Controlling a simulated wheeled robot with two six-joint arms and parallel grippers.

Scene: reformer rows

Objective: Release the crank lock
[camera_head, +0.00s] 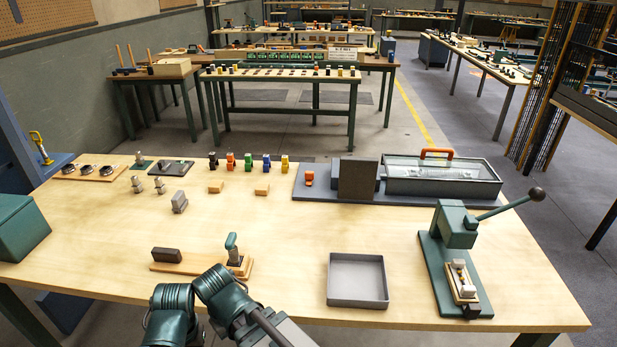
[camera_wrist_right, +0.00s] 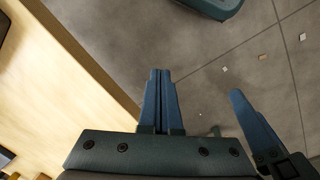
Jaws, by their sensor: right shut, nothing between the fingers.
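I cannot make out for sure which part is the crank lock. A dark board holds a clear-lidded case (camera_head: 441,176) with an orange handle, a dark upright block (camera_head: 357,179) and a small orange piece (camera_head: 309,178) at its left end. A green press (camera_head: 457,226) with a ball-ended lever stands at the right of the table. My right gripper (camera_wrist_right: 161,72) is shut and empty in the right wrist view, beside the table edge above the floor. A blue finger (camera_wrist_right: 254,122) at the right there looks like part of my left gripper; its opening is unclear.
A grey tray (camera_head: 357,303) sits at the table's front. A wooden base (camera_head: 173,267) with a green-handled piece is at front left. Several coloured pieces (camera_head: 249,162) stand in a row at the back. The table's middle is clear.

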